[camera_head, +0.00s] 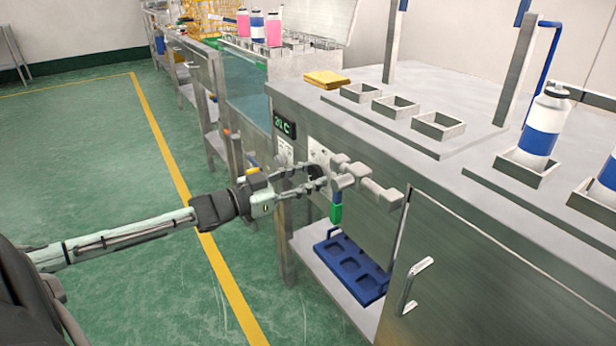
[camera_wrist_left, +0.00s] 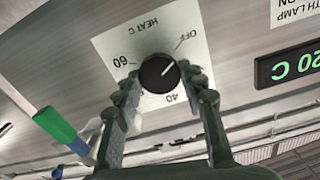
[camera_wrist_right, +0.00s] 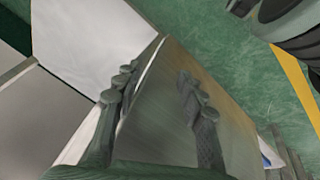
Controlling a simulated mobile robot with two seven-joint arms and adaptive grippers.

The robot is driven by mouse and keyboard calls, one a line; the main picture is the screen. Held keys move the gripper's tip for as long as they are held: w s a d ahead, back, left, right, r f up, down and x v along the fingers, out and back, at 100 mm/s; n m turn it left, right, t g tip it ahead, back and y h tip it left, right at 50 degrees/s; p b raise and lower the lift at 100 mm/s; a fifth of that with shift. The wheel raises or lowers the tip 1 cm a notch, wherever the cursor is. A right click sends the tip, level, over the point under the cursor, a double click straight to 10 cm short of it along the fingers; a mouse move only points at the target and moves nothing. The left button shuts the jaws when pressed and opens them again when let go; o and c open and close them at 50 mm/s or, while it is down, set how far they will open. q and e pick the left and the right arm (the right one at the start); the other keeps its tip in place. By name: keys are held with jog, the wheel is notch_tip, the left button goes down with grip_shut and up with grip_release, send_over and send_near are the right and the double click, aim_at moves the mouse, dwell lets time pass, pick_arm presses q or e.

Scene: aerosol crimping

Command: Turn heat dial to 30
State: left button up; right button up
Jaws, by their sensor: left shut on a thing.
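The round black heat dial (camera_wrist_left: 158,74) sits on a white plate marked HEAT C (camera_wrist_left: 145,40) on the metal cabinet's front. The green display (camera_head: 285,126) beside the plate appears to read 20 C, also in the left wrist view (camera_wrist_left: 291,66).
A green and blue piece (camera_head: 336,213) hangs close to my left gripper. A blue tray (camera_head: 350,262) lies on the lower shelf, and a door handle (camera_head: 414,286) sticks out at right. A yellow block (camera_head: 327,79) and white-blue cans (camera_head: 542,128) are on top. Green floor is free at left.

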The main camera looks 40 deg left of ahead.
pick_arm(q)
jog(key=m+p, duration=0.3)
jog(key=m, duration=0.3)
jog(key=shift+p, duration=0.4)
jog(key=m, duration=0.2)
jog(key=shift+m+p, duration=0.3)
jog(key=shift+d+f+m, duration=0.1)
jog(key=shift+m, duration=1.5)
pick_arm(e)
notch_tip(320, 180, down, 11)
jog(key=w, duration=0.1)
jog(key=shift+w+a+g+y, duration=0.2)
jog(key=shift+g+y, duration=0.1)
jog(key=shift+y, duration=0.1)
pick_arm(q)
jog(key=o, duration=1.2)
jog(key=shift+c, duration=0.2)
pick_arm(e)
jog(key=shift+w, duration=0.1)
pick_arm(q)
jog(key=shift+s, duration=0.1)
pick_arm(e)
jog(key=shift+d, duration=0.1)
